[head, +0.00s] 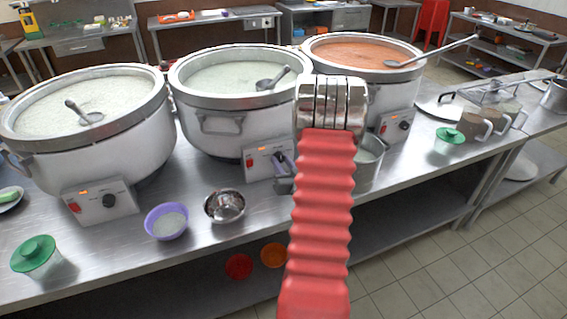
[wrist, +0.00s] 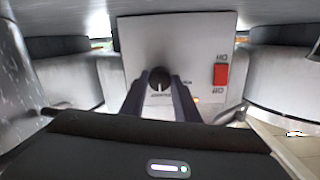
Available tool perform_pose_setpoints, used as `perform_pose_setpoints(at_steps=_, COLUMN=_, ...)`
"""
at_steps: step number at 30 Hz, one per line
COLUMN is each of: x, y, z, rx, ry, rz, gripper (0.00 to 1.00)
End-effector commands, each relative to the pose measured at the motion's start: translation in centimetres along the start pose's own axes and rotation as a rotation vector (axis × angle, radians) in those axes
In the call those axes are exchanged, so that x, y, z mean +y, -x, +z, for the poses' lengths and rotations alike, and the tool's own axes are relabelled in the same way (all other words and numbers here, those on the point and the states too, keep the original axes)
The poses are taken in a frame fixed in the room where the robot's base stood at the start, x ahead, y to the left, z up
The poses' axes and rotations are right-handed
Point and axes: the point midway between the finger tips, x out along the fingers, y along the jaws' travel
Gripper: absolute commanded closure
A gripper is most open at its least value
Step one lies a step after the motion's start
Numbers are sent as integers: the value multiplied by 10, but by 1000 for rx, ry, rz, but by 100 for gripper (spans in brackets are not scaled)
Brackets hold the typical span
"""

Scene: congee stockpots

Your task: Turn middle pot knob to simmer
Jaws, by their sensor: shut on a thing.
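The middle pot (head: 235,120) is a large steel pot of pale congee with a ladle in it. Its white control box (head: 257,162) is at its front and fills the centre of the wrist view (wrist: 185,45). The black knob (wrist: 159,78) has a white pointer line that points down in the wrist view. My gripper (wrist: 160,84) is shut on the knob, with one dark finger on each side. In the head view my gripper (head: 283,166) is at the box and hides the knob. The printing around the knob is too small to read.
The left pot (head: 85,130) and the right pot (head: 385,85) stand close on either side. A purple bowl (head: 166,222) and a steel bowl (head: 224,206) sit at the counter's front edge. A steel pail (head: 368,165) stands right of my red arm. A red switch (wrist: 221,74) is beside the knob.

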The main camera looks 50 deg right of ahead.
Motion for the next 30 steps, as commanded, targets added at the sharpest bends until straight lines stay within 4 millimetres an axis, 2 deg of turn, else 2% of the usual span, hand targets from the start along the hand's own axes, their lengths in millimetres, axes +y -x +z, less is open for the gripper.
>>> perform_pose_setpoints(at_steps=6, x=2, y=-1, z=-5, rx=11, ry=3, rz=4, gripper=94)
perform_pose_setpoints(at_steps=7, x=2, y=-1, z=-5, rx=12, ry=3, rz=4, gripper=70)
perform_pose_setpoints(at_steps=14, x=2, y=0, z=-3, rx=7, ry=2, rz=3, gripper=53)
perform_pose_setpoints(at_steps=23, x=1, y=1, z=-2, rx=4, ry=2, rz=3, gripper=53)
perform_pose_setpoints(at_steps=30, x=3, y=21, z=-1, rx=3, ry=1, rz=6, gripper=53)
